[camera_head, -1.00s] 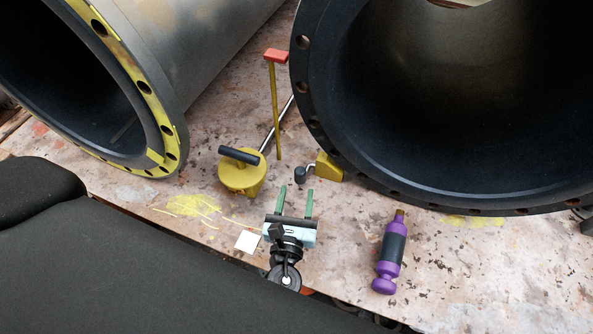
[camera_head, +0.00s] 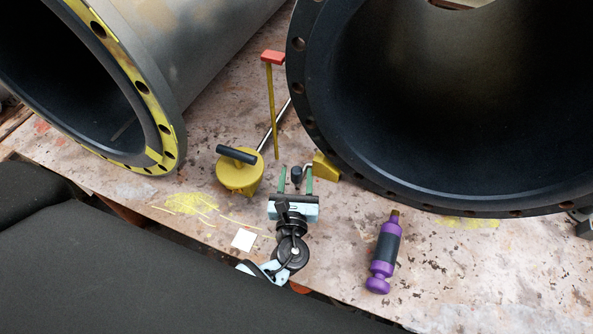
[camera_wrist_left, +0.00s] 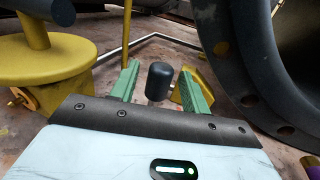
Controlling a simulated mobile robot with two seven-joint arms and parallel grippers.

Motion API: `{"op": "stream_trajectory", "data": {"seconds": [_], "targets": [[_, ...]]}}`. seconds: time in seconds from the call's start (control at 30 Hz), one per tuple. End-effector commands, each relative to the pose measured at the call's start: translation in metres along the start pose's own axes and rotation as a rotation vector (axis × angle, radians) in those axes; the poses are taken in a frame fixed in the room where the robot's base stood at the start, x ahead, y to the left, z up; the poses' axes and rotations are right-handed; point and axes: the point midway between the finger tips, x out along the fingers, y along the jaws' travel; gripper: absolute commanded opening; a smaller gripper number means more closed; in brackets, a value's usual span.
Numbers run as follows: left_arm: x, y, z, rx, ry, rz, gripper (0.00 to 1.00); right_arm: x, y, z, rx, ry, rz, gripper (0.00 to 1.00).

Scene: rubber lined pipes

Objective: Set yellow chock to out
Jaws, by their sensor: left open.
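The yellow chock (camera_head: 326,167) is a small wedge against the lower left rim of the right-hand pipe. In the left wrist view the dark knob (camera_wrist_left: 160,82) stands between the two fingers, with a gap to the left one. The chock (camera_wrist_left: 196,75) shows partly behind the right finger. My right gripper is not in view.
A yellow round device (camera_head: 238,173) with a black handle stands to the left, beside a thin yellow post (camera_head: 273,110) with a red top. The black right-hand pipe (camera_head: 330,150) is close on the right. A purple bottle-like tool (camera_head: 384,255) lies at front right.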

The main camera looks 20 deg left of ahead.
Motion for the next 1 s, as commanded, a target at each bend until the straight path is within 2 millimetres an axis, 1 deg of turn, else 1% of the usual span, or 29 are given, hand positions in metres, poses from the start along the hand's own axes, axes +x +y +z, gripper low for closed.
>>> {"op": "stream_trajectory", "data": {"seconds": [0.1,0.2,0.47,0.5,0.83,0.87,1.0], "targets": [[0.012,-0.001,0.0,-0.001,0.0,-0.001,0.47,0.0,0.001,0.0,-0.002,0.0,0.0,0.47],[0.017,0.0,-0.001,-0.001,0.001,0.0,0.47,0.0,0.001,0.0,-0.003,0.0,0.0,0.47],[0.018,0.0,0.0,-0.001,0.001,0.0,0.47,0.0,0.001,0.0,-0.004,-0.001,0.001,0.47],[0.018,0.0,0.0,-0.001,0.001,0.0,0.45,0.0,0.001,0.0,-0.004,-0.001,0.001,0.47],[0.018,0.0,0.0,-0.001,0.001,0.0,0.02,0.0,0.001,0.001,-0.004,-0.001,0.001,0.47],[0.018,0.0,0.0,-0.001,0.001,0.0,0.0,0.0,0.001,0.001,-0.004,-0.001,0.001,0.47],[0.018,0.0,0.0,0.0,0.001,0.0,0.0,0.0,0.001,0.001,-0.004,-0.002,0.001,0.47]]}}
